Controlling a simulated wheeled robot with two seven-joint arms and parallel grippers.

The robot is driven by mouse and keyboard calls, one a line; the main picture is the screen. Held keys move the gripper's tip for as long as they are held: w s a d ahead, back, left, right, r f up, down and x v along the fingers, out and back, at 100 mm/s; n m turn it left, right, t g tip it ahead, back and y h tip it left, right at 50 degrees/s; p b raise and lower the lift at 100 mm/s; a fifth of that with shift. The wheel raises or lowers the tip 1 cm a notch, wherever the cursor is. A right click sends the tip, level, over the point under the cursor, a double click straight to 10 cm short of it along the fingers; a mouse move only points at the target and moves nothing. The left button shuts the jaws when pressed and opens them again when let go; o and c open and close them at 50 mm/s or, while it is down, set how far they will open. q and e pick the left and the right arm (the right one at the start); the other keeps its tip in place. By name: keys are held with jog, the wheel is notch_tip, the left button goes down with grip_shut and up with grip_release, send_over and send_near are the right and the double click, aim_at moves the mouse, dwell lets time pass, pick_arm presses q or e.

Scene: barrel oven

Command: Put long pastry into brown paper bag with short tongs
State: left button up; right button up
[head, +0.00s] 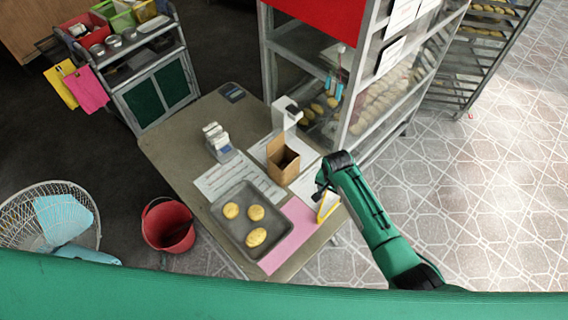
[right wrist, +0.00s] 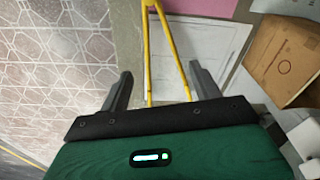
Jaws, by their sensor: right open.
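The yellow short tongs (head: 327,207) stand at the table's right edge. In the right wrist view, the tongs (right wrist: 165,45) show as a narrow V between the spread fingers of my right gripper (right wrist: 160,82). That gripper (head: 322,188) is open around the tongs, not closed on them. The open brown paper bag (head: 283,160) stands upright on the table, left of the gripper; it also shows in the right wrist view (right wrist: 277,62). My left gripper is not in view.
A pink sheet (head: 292,240) lies beside the tray. A white device (head: 284,113) and a card terminal (head: 218,142) stand on the table (head: 180,150). A glass-sided shelf (head: 345,125) with pastries is behind the bag. A red bucket (head: 168,226) stands on the floor at left.

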aim_at(328, 205)
jog(key=shift+w+d+f+b, duration=0.1)
jog(key=shift+w+f+b, duration=0.05)
jog(key=shift+f+b, duration=1.7)
jog(key=shift+w+d+f+b, duration=0.1)
jog(key=shift+w+f+b, duration=0.05)
jog(key=shift+f+b, duration=1.7)
jog(key=shift+w+f, duration=0.1)
jog(key=shift+f, duration=0.75)
jog(key=c, duration=0.7)
jog(key=shift+r, duration=0.1)
notch_tip(328, 205, up, 12)
jog(key=p, duration=1.1)
jog(key=shift+p, duration=0.4)
